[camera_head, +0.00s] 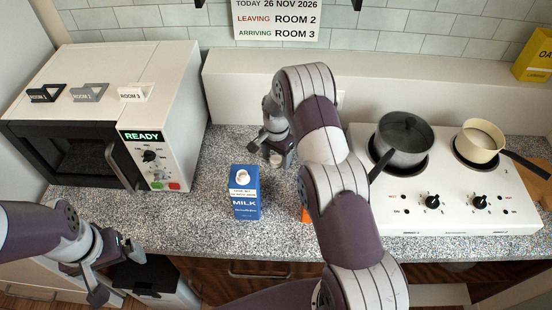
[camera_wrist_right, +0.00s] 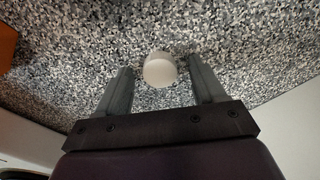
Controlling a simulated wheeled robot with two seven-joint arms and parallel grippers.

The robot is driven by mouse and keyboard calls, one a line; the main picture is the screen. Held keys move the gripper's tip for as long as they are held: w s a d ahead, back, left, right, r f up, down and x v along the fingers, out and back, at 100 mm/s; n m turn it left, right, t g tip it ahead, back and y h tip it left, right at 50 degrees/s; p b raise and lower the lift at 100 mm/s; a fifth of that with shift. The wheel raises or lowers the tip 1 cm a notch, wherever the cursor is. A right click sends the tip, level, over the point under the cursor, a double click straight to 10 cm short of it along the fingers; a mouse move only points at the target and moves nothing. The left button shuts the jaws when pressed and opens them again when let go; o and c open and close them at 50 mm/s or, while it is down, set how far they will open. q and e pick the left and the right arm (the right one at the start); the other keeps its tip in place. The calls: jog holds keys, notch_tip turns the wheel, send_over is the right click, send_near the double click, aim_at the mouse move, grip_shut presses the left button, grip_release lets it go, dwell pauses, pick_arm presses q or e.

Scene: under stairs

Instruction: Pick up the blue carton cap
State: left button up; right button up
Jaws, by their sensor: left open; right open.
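A small white cap (camera_head: 277,160) sits on the granite counter behind the blue milk carton (camera_head: 245,200). The cap shows in the right wrist view (camera_wrist_right: 160,70) as a pale rounded piece, between and slightly beyond the two fingertips. My right gripper (camera_head: 276,154) is open over the counter, with its fingers (camera_wrist_right: 162,76) on either side of the cap and no visible contact. The carton stands upright with a round white spout on top. My left gripper (camera_head: 115,270) is open and empty at the lower left, in front of the counter.
A microwave (camera_head: 172,140) stands left, with several tags on top. A white cooktop (camera_head: 455,205) with a dark pot (camera_head: 403,140) and a cream pan (camera_head: 480,140) is right. An orange thing (camera_head: 306,215) is mostly hidden behind my right arm. A wall ledge runs behind.

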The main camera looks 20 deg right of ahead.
aim_at(280, 159)
jog(key=c, duration=1.1)
jog(key=shift+r, duration=0.3)
jog(key=r, duration=0.1)
jog(key=r+b, duration=0.1)
jog(key=d+r+b, duration=0.1)
jog(key=r, duration=0.1)
jog(key=shift+s+d, duration=0.1)
jog(key=shift+s, duration=0.15)
jog(key=s+d+r+b, duration=0.1)
jog(key=d+r, duration=0.1)
jog(key=d, duration=0.1)
jog(key=s+d+r+b, duration=0.1)
jog(key=s+d+r, duration=0.1)
jog(key=d, duration=0.1)
jog(key=s+d+r+b, duration=0.1)
jog(key=d+r, duration=0.1)
jog(key=d, duration=0.1)
jog(key=shift+s+d+r, duration=0.1)
jog(key=shift+s+r, duration=0.15)
jog(key=shift+s, duration=0.1)
